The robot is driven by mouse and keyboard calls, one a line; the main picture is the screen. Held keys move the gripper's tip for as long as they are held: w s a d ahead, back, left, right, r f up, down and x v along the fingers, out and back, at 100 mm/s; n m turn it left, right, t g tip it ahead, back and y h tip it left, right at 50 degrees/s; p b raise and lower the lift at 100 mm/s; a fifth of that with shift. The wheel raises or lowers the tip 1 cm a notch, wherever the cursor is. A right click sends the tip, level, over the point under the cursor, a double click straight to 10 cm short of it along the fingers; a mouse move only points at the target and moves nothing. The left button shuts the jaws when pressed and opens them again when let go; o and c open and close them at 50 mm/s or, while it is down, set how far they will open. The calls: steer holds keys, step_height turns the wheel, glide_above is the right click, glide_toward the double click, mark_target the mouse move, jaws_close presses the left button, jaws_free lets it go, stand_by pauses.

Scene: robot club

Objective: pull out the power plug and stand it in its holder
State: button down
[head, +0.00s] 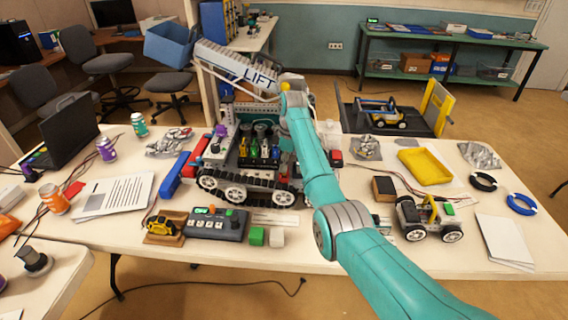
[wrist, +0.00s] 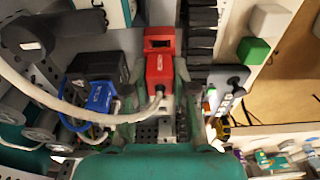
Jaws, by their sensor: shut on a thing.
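A red plug (wrist: 159,75) with a pale cable at its near end shows in the wrist view. My gripper (wrist: 160,88) is shut on it, one finger on each side. A red socket-like block (wrist: 159,38) with a dark slot lies directly beyond the plug; I cannot tell whether the two are still joined. A blue plug (wrist: 100,95) sits to the left at a black block. In the head view my arm hides the gripper and the red plug, above the tracked robot (head: 250,180). I cannot pick out the plug's holder with certainty.
A yellow-and-black item sits on a wooden base (head: 163,238) beside a grey switch box (head: 217,224). Green (head: 257,236) and white (head: 277,237) cubes stand at the front edge. The LIFT boom (head: 240,68) rises behind. A small wheeled vehicle (head: 430,218) stands right of my arm.

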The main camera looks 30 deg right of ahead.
steer(key=shift+f, duration=0.85)
stand_by(1.4)
steer(key=c, duration=0.9)
jaws_free()
steer(key=shift+o, duration=0.2)
steer(key=shift+r, duration=0.1)
steer(key=shift+r, duration=3.4)
steer(key=shift+s, duration=0.15)
